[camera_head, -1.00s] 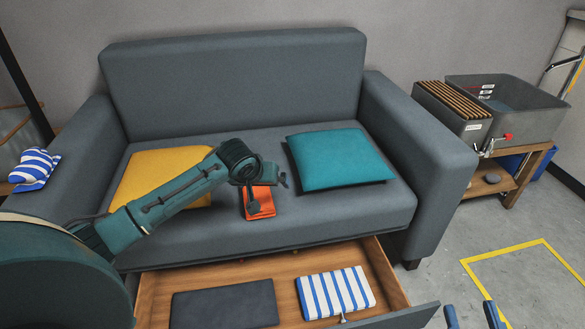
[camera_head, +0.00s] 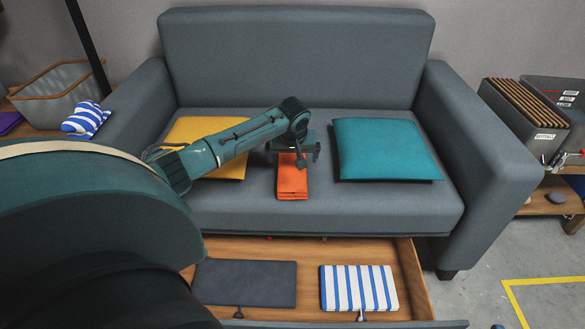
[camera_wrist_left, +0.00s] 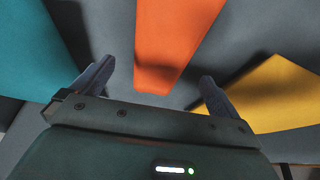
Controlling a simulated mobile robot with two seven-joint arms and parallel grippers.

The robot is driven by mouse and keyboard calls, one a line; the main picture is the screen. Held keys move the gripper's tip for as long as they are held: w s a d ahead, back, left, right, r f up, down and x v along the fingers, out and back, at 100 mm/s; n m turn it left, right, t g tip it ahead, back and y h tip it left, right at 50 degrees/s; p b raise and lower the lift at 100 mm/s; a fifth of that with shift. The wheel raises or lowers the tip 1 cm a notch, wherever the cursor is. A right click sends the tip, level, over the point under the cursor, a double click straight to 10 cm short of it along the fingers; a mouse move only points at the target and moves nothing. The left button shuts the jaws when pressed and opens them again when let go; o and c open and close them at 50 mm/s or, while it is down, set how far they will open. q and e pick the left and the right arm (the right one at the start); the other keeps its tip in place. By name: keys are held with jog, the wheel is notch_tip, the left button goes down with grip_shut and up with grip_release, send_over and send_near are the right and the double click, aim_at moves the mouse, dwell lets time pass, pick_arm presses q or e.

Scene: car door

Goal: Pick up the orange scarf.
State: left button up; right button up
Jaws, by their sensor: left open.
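The folded orange scarf (camera_head: 292,182) lies on the sofa seat between a yellow cushion and a teal cushion. My left gripper (camera_head: 295,154) is over the scarf's far end and hides part of it. In the left wrist view the orange scarf (camera_wrist_left: 168,45) runs between and beyond the open fingers of my left gripper (camera_wrist_left: 154,80). The jaws are empty, and a gap seems to remain above the scarf. Of my right gripper, at most a small dark blue tip (camera_head: 497,326) shows at the bottom edge.
The grey sofa (camera_head: 295,60) carries the yellow cushion (camera_head: 195,130) and teal cushion (camera_head: 385,148). An open drawer (camera_head: 310,247) below holds a dark grey flat item (camera_head: 245,282) and a blue-striped one (camera_head: 358,288). A striped bundle (camera_head: 86,119) is at left.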

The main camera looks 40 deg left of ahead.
aim_at(292, 164)
pick_arm(q)
jog(key=b+x, duration=0.2)
jog(key=x, duration=0.2)
jog(key=shift+w+a+f+b, duration=0.1)
jog(key=shift+a+f+b, duration=0.1)
jog(key=shift+f+b, duration=0.15)
jog(key=shift+r, duration=0.1)
jog(key=c, duration=1.1)
